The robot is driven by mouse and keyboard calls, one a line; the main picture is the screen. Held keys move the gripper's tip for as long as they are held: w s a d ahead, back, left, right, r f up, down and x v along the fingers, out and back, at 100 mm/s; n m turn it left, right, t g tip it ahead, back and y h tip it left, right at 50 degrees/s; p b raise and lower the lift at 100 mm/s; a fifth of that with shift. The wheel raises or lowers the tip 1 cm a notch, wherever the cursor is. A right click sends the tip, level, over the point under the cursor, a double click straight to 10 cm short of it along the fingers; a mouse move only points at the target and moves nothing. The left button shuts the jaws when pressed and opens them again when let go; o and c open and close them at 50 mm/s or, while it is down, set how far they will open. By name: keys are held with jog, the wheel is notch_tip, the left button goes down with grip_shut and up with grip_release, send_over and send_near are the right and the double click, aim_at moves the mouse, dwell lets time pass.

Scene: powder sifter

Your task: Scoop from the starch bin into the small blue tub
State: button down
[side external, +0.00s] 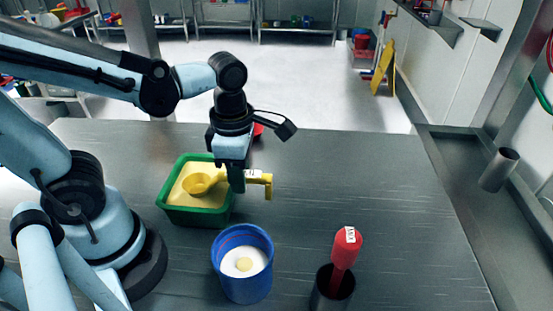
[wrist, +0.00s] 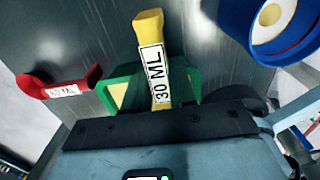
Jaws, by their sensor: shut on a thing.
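The green bin (side external: 183,216) stands on the table and holds pale yellow powder. My gripper (side external: 238,180) is at its right edge, shut on the handle of a yellow scoop (side external: 200,184). The scoop's bowl is over the powder inside the bin; I cannot tell how deep it sits or how full it is. In the wrist view the handle (wrist: 153,62) reads "30 ML", with part of the bin's green rim (wrist: 122,88) behind it. The blue tub (side external: 243,285) stands in front of the bin, holding white contents with a small yellow patch. It also shows in the wrist view (wrist: 230,20).
A red-handled tool (side external: 345,250) stands upright in a dark cup (side external: 322,296) right of the tub. A red labelled handle (wrist: 62,88) shows left in the wrist view; a red thing (side external: 258,130) shows behind my gripper. The table's right side is clear.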

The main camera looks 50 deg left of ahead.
jog(key=shift+f, duration=1.4)
jog(key=shift+w+a, duration=2.05)
jog(key=shift+s+d, duration=1.4)
jog(key=shift+r, duration=0.2)
notch_tip(320, 180, up, 7)
jog(key=shift+w+a+f+g+h, duration=0.1)
jog(key=shift+w+a+g+h, duration=0.2)
jog(key=shift+g+h, duration=0.4)
jog(key=shift+w+a+f+g+h, duration=0.1)
jog(key=shift+w+a+g+h, duration=0.25)
jog(key=shift+g+h, duration=0.35)
jog(key=shift+w+a+f+g+h, duration=0.1)
jog(key=shift+w+a+g+h, duration=0.2)
jog(key=shift+g+h, duration=0.35)
